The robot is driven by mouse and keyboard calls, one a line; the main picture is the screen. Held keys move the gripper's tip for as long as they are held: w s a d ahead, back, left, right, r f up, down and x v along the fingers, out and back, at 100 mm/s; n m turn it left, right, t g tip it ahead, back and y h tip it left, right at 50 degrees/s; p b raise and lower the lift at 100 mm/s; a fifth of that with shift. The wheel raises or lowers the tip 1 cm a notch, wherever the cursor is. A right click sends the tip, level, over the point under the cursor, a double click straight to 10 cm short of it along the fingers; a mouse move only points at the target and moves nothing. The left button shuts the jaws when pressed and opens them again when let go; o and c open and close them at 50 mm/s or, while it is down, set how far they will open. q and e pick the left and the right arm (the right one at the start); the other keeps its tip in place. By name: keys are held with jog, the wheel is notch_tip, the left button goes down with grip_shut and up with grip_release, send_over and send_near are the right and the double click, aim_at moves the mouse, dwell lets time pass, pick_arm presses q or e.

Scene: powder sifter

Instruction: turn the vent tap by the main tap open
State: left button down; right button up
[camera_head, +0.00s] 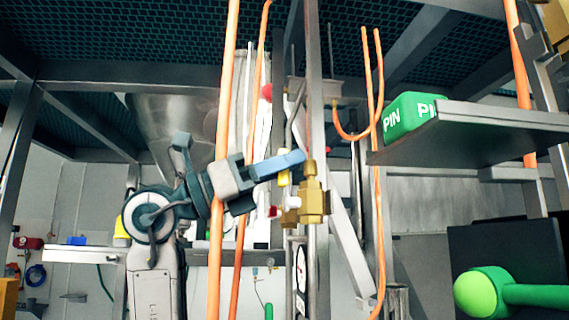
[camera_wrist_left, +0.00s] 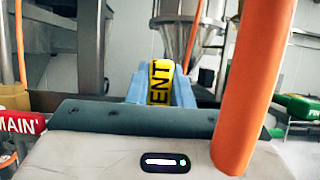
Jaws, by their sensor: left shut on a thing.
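The vent tap's yellow handle (camera_wrist_left: 160,82), with the letters "ENT" showing, sits between the blue fingers of my left gripper (camera_wrist_left: 160,88). In the head view, my left gripper (camera_head: 291,168) reaches in from the left and is shut on the yellow handle (camera_head: 284,178), mostly hidden behind a blue finger. A brass valve body (camera_head: 314,195) stands just right of the fingertips on a vertical pipe. The main tap's red handle (camera_wrist_left: 20,124), marked "MAIN", is at the left edge of the wrist view. My right gripper is not in view.
A green block marked "PIN" (camera_head: 409,115) rests on a grey shelf (camera_head: 480,135) at right. A green mallet-shaped thing (camera_head: 485,292) is at lower right.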

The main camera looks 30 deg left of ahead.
pick_arm(q)
jog(key=shift+f, duration=0.2)
jog(key=c, duration=1.3)
grip_release()
jog(key=shift+a, duration=0.1)
jog(key=shift+s+a+f+b, duration=0.15)
jog(key=shift+a+b, duration=0.05)
jog(key=shift+b, duration=0.1)
jog(key=b+v, duration=0.5)
jog(key=v, duration=0.5)
jog(key=shift+s+a, duration=0.1)
